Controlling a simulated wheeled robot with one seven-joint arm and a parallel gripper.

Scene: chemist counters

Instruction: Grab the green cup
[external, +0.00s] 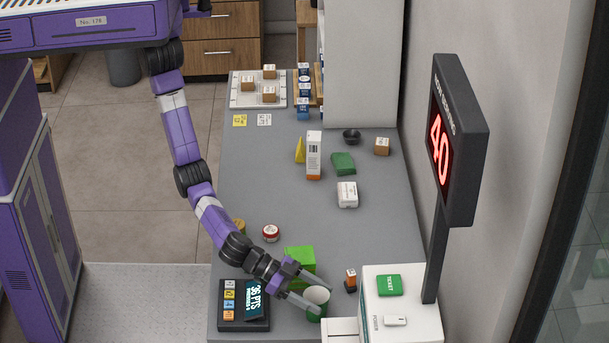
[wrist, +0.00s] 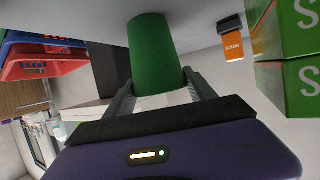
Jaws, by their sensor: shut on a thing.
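The green cup (external: 316,303) is near the front end of the grey counter, its pale open top facing up in the external view. My gripper (external: 304,302) reaches it from the left and is shut on it. In the wrist view the green cup (wrist: 155,55) sits between the two fingers of my gripper (wrist: 160,88), one finger on each side. Whether the cup's base touches the counter cannot be told.
A green box (external: 300,261) stands just behind my gripper. A small orange item (external: 350,280) and a white machine (external: 385,310) are to the right. A dark keypad display (external: 245,305) is at the left. The counter's middle (external: 300,215) has free room.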

